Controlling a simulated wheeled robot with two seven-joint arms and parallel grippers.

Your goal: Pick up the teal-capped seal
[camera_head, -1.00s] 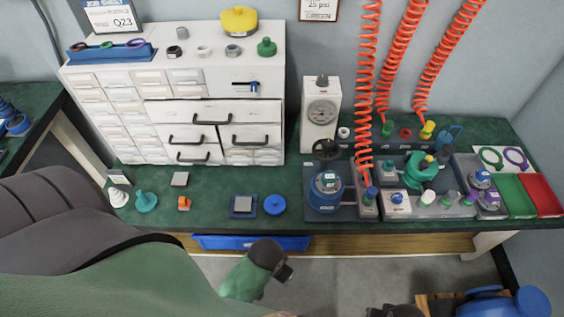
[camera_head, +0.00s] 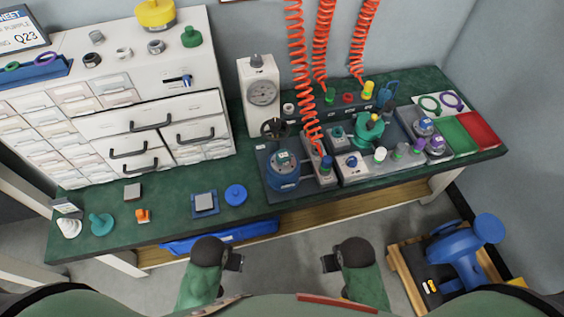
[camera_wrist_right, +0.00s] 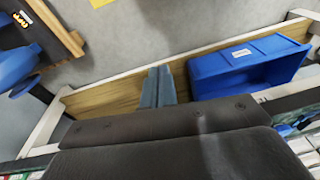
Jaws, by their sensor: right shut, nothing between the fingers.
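No single piece can be told for certain as the teal-capped seal. A small teal-topped piece (camera_head: 338,133) sits at the back left of the grey tray area. My left gripper (camera_head: 237,262) and my right gripper (camera_head: 328,263) hang in front of the bench, below and well apart from these pieces. In the right wrist view my right gripper (camera_wrist_right: 158,87) is shut with nothing between its fingers. The left fingers are too small to read.
A teal stand (camera_head: 102,223) is at the bench's left end. A blue pot (camera_head: 283,175) and a teal valve body (camera_head: 367,132) rise near the tray. Red coiled hoses (camera_head: 302,75) hang above. A blue bin (camera_wrist_right: 250,65) sits under the bench edge. A blue machine (camera_head: 465,245) stands at right.

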